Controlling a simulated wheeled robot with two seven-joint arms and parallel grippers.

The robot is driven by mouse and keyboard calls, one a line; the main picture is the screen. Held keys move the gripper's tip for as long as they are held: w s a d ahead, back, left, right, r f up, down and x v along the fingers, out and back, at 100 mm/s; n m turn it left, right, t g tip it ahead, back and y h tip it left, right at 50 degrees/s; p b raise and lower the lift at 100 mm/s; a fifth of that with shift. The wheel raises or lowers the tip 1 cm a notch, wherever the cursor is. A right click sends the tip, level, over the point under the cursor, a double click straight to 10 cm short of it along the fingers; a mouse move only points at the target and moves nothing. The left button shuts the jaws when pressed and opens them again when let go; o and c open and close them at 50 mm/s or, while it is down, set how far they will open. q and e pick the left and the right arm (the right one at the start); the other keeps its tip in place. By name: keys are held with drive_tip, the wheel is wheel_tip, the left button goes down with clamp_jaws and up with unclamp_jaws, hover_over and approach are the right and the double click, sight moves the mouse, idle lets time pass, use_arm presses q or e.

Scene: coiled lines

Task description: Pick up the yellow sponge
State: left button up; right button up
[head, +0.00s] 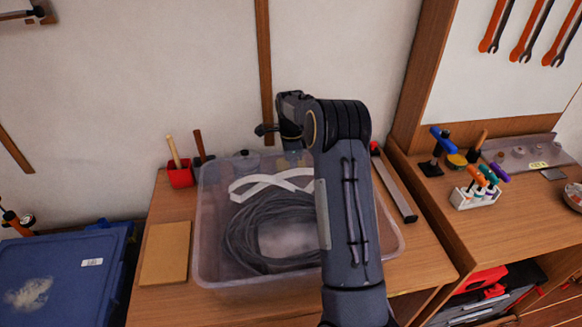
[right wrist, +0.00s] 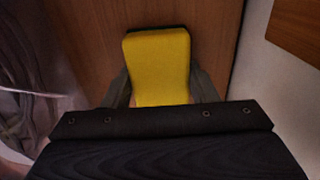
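The yellow sponge (right wrist: 160,65) lies between the two fingers of my right gripper (right wrist: 160,88) in the right wrist view. Both fingers press against its sides, and its far end sticks out beyond the fingertips. Brown wood shows behind it; I cannot tell whether it still touches the wood. In the head view my right gripper (head: 290,135) points down over the back of the clear tub, near the wall. The sponge is hidden there behind the gripper or arm. My left gripper is not in view.
The clear tub (head: 208,265) holds a grey coiled line (head: 255,235) and a white strap (head: 262,183). A tan board (head: 166,252) lies left of it; a red cup (head: 180,175) stands behind. A tool rack (head: 475,196) is on the right bench.

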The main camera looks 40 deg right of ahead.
drive_tip(key=shift+c, duration=1)
drive_tip(key=shift+r, duration=0.15)
wheel_tip(320, 180, up, 10)
drive_tip(key=shift+f, duration=0.15)
